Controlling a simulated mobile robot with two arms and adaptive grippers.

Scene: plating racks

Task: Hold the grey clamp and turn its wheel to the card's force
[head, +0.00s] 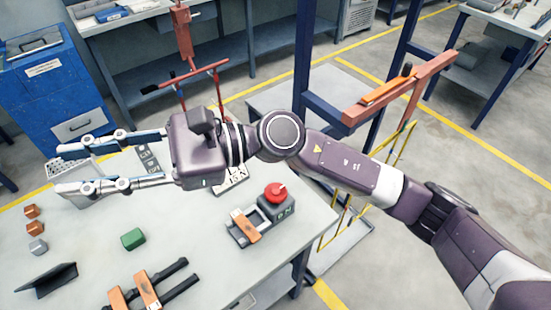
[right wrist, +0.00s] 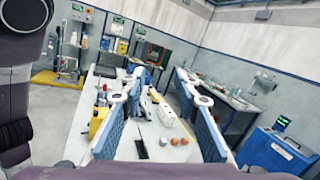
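A grey device with a round red wheel-like knob (head: 275,193) stands near the right edge of the table; it looks like the grey clamp (head: 283,211). An orange-brown bar (head: 245,225) lies across its open grey frame. A white card (head: 233,180) with black print lies behind it, partly hidden by my right arm, and I cannot read its force. My right gripper (head: 60,168) is open and empty above the table's left part, left of the device and apart from it. Its two spread fingers also show in the right wrist view (right wrist: 160,82). My left gripper is not in view.
The grey table (head: 200,270) also bears a green block (head: 132,239), small orange and grey blocks (head: 38,246), a black stand (head: 48,280), dark bars with orange-brown pieces (head: 148,290) and a white basket (head: 75,168). A blue cabinet (head: 40,85) stands beyond. A red rack post (head: 183,30) rises behind.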

